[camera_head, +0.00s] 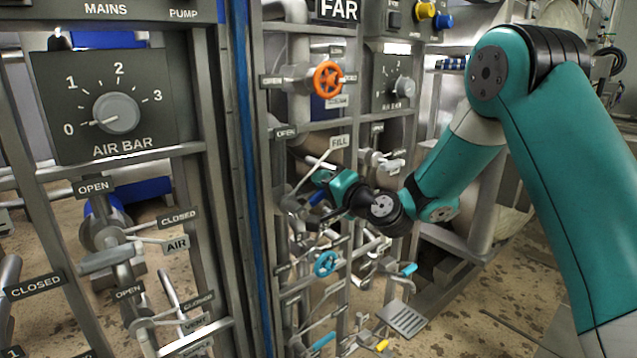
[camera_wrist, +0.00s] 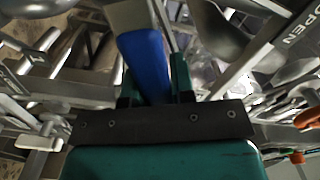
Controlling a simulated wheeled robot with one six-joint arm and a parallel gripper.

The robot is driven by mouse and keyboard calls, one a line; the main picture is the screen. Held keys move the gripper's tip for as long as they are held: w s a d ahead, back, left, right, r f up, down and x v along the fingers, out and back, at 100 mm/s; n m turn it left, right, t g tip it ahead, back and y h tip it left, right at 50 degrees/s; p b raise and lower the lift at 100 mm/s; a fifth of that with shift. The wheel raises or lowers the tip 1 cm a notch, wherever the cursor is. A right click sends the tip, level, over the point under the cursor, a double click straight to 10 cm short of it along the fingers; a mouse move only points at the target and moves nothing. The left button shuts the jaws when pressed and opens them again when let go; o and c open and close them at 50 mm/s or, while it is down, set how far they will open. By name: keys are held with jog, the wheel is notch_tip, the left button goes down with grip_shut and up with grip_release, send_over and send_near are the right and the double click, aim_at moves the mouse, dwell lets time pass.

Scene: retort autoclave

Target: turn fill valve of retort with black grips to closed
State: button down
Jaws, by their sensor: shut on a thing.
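My gripper (camera_head: 322,188) is at the frame under the FAR sign, just below the FILL label (camera_head: 339,142). In the wrist view my gripper (camera_wrist: 154,80) has a finger on each side of a blue lever grip (camera_wrist: 143,52) and is shut on it. The blue grip also shows in the head view (camera_head: 316,198), beside the fingers. The fill valve's body (camera_head: 290,203) is just left of the fingers and partly hidden. An OPEN label (camera_head: 285,132) is above it. I cannot make out black grips.
An orange handwheel (camera_head: 328,79) is above my gripper and a light-blue handwheel (camera_head: 326,263) below it. Several labelled levers and pipes crowd the frame. The AIR BAR panel (camera_head: 58,100) with its dial is at the left. Bare floor (camera_head: 470,330) shows at lower right.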

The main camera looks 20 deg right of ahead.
jog(key=shift+w+d+f+m+b, duration=0.1)
jog(key=shift+d+f+m+b, duration=0.1)
jog(key=shift+f+m, duration=0.95)
jog(key=shift+d+f+m+b, duration=0.1)
jog(key=shift+d+f+m, duration=0.1)
jog(key=shift+f+m, duration=0.9)
jog(key=shift+r+m, duration=0.2)
jog(key=shift+m, duration=0.15)
jog(key=c, duration=1.1)
grip_release()
jog(key=shift+o, duration=0.7)
jog(key=shift+r, duration=0.1)
jog(key=b+v, duration=1.3)
jog(key=v, duration=0.4)
jog(key=shift+s, duration=0.2)
